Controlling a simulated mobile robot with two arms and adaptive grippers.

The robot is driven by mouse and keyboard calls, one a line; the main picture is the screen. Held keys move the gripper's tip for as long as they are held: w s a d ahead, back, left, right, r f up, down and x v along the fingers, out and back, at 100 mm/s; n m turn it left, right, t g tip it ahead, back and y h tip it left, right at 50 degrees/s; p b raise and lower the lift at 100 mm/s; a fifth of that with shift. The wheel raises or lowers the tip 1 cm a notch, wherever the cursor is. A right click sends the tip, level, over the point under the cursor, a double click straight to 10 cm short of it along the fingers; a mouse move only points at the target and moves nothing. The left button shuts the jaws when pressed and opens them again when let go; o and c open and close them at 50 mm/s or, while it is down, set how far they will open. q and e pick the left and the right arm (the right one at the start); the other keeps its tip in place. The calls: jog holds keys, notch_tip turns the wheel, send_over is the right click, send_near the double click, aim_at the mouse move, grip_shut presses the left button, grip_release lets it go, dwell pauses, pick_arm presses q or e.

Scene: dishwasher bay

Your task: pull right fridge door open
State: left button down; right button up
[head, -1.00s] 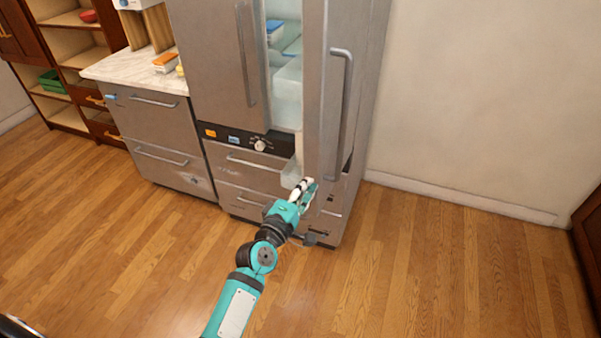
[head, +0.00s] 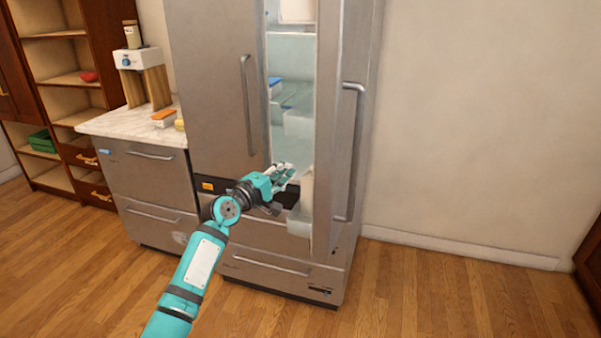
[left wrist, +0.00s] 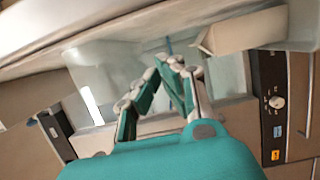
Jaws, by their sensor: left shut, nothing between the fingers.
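The fridge's right door (head: 340,130) stands partly open, swung out toward me, with its long vertical handle (head: 352,150) on its outer face. The left door (head: 215,85) is closed. My left gripper (head: 285,172) is shut and empty. It is at the opening between the two doors, left of the right door's inner side, near the door's lower bin (head: 300,218). In the left wrist view its fingers (left wrist: 172,68) meet at the tips in front of the fridge interior. Any touch with the door cannot be told. My right gripper is not in view.
Drawers (head: 270,262) lie under the doors. A counter (head: 125,124) with a small appliance (head: 137,58) stands to the left, beside wooden shelves (head: 70,55). The wall (head: 470,120) and open wooden floor (head: 450,290) lie to the right.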

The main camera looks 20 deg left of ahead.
pick_arm(q)
jog(key=d, duration=0.1)
jog(key=d+p, duration=0.1)
jog(key=d, duration=0.1)
jog(key=d+p, duration=0.1)
jog(key=shift+w+d, duration=0.2)
jog(key=shift+w, duration=0.05)
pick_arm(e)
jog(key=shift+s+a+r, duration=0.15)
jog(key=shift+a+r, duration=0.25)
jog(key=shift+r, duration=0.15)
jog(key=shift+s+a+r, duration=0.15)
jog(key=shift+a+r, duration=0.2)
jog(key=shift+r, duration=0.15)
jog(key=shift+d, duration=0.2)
